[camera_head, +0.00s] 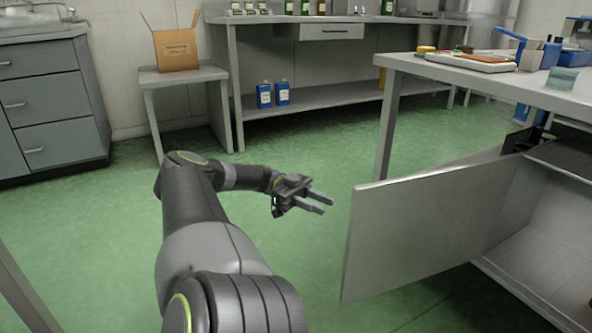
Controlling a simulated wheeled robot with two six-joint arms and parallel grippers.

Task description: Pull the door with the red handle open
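A grey metal door (425,230) stands swung out from the low cabinet (545,225) under the right-hand table, and part of the cabinet's inside shows. No red handle shows on the face of the door towards me; the other face is hidden. My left gripper (318,204) is in front of the door's left, free edge, a short gap to its left in the picture. Its two fingers point right, apart and with nothing between them. My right gripper does not show.
The table (470,76) above the door carries a tray (470,62) and several small items. A side table (182,75) with a cardboard box (176,49) and a long bench (340,98) stand behind. Grey drawers (50,100) are at left. Green floor around the gripper is clear.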

